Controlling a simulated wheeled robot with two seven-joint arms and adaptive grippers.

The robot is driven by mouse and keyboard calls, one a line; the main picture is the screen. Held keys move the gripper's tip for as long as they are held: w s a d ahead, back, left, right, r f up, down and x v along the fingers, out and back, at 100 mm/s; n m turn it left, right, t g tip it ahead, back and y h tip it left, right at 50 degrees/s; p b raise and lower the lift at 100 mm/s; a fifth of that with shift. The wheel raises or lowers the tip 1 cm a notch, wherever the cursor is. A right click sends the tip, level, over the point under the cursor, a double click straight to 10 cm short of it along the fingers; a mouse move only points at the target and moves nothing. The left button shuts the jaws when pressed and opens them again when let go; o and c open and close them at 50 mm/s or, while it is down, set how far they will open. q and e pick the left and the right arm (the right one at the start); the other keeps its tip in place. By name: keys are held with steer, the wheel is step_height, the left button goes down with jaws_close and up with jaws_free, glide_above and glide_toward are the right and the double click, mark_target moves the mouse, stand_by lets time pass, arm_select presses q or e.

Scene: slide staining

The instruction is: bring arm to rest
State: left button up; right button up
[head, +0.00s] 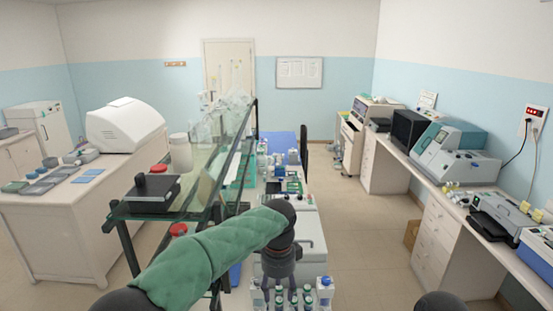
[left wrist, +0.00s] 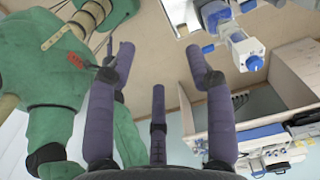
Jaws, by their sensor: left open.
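My left arm, in a green sleeve, comes in from the lower left in the head view and reaches across the glass shelf's near end. My left gripper (head: 281,285) hangs at its end, pointing down over the near end of the middle bench, just above several small bottles. In the left wrist view the purple-grey fingers (left wrist: 162,62) stand apart with nothing between them. My right gripper is in neither view; only a dark rounded part shows at the head view's bottom right edge.
A glass shelf (head: 205,175) stands left of the gripper, with a black device (head: 152,192) on it. Small blue-capped bottles (head: 325,288) stand just right of the gripper. A white side bench (head: 440,190) with instruments lines the right wall. Open floor (head: 365,240) lies between.

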arm_select(q)
steer(key=s+a+f+n+g+h, duration=0.15)
steer(key=f+n, duration=0.25)
steer(key=f, duration=1)
steer(key=s+a+f+n+t+h, duration=0.1)
steer(key=s+a+f+n, duration=0.25)
steer(key=f, duration=1.05)
steer(key=s+a+f+n+h, duration=0.1)
steer(key=s+a+f+n, duration=0.2)
steer(key=s+f+n, duration=0.55)
steer(key=s+a+f+n+h, duration=0.1)
steer(key=s+a+f+n, duration=0.3)
steer(key=s, duration=0.7)
step_height(320, 180, down, 27)
steer(key=d+b, duration=0.1)
steer(key=b, duration=2.5)
steer(key=shift+d+t, duration=0.2)
steer(key=shift+t, duration=0.25)
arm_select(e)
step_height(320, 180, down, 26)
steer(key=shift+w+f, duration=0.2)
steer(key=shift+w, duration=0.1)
arm_select(q)
steer(key=shift+w+y, duration=0.1)
steer(key=shift+y, duration=0.15)
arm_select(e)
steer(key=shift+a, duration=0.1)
